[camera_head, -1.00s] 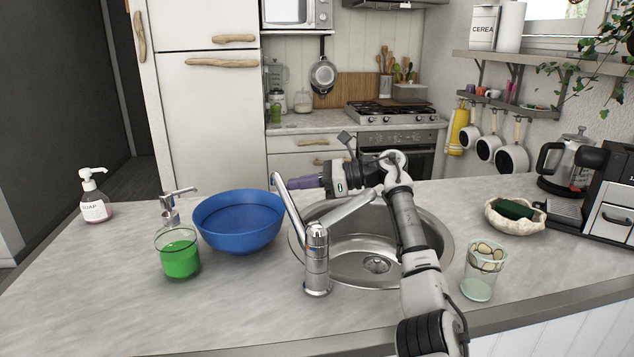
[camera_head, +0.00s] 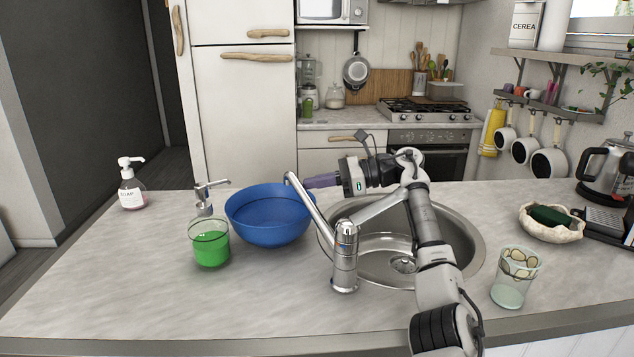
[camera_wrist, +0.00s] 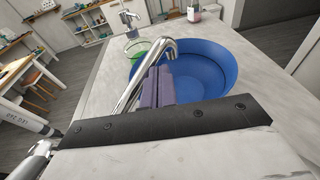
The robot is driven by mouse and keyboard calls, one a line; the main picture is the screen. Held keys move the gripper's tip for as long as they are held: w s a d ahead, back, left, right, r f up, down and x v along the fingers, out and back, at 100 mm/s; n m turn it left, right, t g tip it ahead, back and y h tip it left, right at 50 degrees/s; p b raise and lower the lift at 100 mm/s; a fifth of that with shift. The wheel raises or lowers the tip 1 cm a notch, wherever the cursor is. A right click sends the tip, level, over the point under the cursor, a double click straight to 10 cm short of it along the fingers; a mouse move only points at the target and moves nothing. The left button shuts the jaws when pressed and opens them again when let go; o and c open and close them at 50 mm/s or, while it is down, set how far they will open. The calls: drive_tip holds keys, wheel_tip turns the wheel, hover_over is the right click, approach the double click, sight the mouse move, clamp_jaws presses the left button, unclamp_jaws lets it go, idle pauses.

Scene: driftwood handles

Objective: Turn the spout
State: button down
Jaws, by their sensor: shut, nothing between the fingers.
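The chrome tap (camera_head: 345,262) stands on the counter at the front left of the round sink. Its long spout (camera_head: 318,209) slants up and left, its tip by the blue bowl's right rim. A flat lever (camera_head: 382,206) points right over the sink. My gripper (camera_head: 308,183) is shut and empty, just right of the spout's upper end. In the wrist view its purple fingers (camera_wrist: 158,88) lie against or very close beside the curved spout (camera_wrist: 146,75); exact contact is hard to tell.
The blue bowl (camera_head: 270,222) stands left of the tap, close to the spout. A clear glass (camera_head: 513,282) stands right of my arm. The front left counter is clear.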

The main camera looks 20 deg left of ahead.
drive_tip(key=p+v, duration=0.2)
drive_tip(key=v, duration=1)
